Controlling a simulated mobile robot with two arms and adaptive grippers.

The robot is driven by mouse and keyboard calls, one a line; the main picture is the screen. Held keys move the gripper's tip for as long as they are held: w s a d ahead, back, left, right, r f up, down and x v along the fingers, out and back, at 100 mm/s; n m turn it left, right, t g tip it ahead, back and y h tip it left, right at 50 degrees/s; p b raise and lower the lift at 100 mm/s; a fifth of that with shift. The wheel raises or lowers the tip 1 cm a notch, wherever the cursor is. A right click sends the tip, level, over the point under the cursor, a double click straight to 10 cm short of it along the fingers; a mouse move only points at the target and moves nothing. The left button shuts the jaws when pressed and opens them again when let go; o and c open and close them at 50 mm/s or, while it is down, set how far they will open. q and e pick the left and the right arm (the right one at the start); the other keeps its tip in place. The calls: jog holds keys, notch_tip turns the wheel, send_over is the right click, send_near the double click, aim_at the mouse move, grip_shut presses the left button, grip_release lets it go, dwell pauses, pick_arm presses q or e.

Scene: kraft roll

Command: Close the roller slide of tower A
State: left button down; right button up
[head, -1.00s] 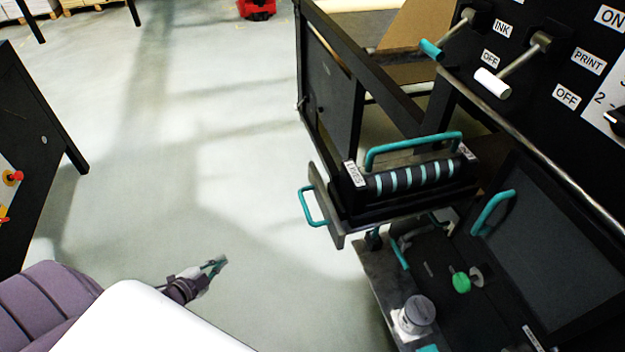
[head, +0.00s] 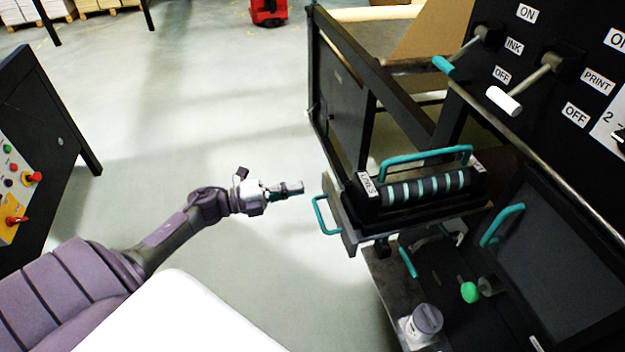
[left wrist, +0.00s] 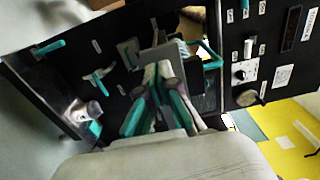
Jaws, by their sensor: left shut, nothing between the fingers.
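The roller slide (head: 348,232) sticks out of the black machine in the head view. It carries a black roller unit with teal stripes (head: 425,188) and a teal top handle (head: 420,157). A teal pull handle (head: 322,214) is on the slide's grey front plate. My left gripper (head: 300,188) is shut and empty, a short way left of the front plate and apart from it. In the left wrist view my left gripper's fingers (left wrist: 165,95) overlap the slide area and partly hide it. My right gripper is not in view.
Below the slide, an open compartment holds a grey-white canister (head: 423,322) and a green knob (head: 469,292). An open door with a teal handle (head: 502,224) hangs to the right. INK and PRINT levers (head: 503,101) are above. A control cabinet (head: 35,160) stands left. The floor between is clear.

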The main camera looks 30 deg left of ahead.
aim_at(323, 183)
pick_arm(q)
jog(key=p+x, duration=0.1)
jog(key=x, duration=0.3)
jog(key=shift+r, duration=0.15)
jog(key=shift+w+d, duration=0.25)
jog(key=shift+w, duration=0.05)
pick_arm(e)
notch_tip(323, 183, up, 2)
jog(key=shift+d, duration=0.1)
pick_arm(q)
jog(key=shift+f, duration=0.2)
